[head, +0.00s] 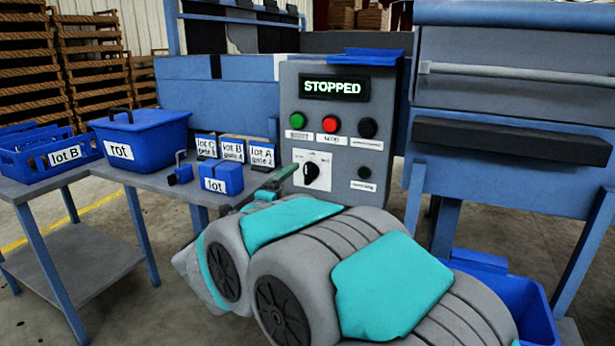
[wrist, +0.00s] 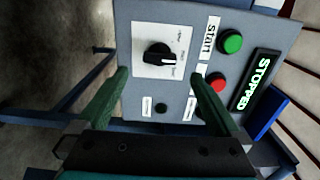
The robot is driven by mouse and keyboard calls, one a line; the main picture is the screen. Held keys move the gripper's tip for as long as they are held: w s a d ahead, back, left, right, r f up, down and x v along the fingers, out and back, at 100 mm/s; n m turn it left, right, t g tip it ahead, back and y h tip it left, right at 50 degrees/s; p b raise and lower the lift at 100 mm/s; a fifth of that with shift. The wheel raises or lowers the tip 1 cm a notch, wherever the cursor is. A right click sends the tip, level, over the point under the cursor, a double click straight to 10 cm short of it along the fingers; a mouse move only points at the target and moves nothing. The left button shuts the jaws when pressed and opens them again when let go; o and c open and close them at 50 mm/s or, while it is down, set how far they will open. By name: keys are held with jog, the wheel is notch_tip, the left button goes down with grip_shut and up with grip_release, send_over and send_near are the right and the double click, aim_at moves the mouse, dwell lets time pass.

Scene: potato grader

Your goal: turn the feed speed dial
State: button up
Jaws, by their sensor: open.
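The feed speed dial is a black knob (head: 311,172) on a white plate on the grey control panel (head: 290,95). In the wrist view the dial (wrist: 159,56) shows whole, with its white pointer line toward the picture's right. My gripper (wrist: 158,80) is open, its two green fingers spread wide on either side below the dial, with nothing between them. I cannot tell how far the fingertips are from the panel. In the head view my arm hides most of the gripper; one green finger (head: 283,176) shows just left of the dial plate.
The panel display (head: 334,88) reads STOPPED. Green (head: 298,119), red (head: 330,124) and black (head: 368,128) buttons sit above the dial, and another black knob or button (head: 364,172) to its right. A table at left holds a blue rot bin (head: 143,140) and several lot blocks.

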aim_at(306, 175)
jog(key=x, duration=0.7)
jog(key=shift+w+d, duration=0.1)
jog(key=shift+w, duration=0.1)
jog(key=c, duration=1.3)
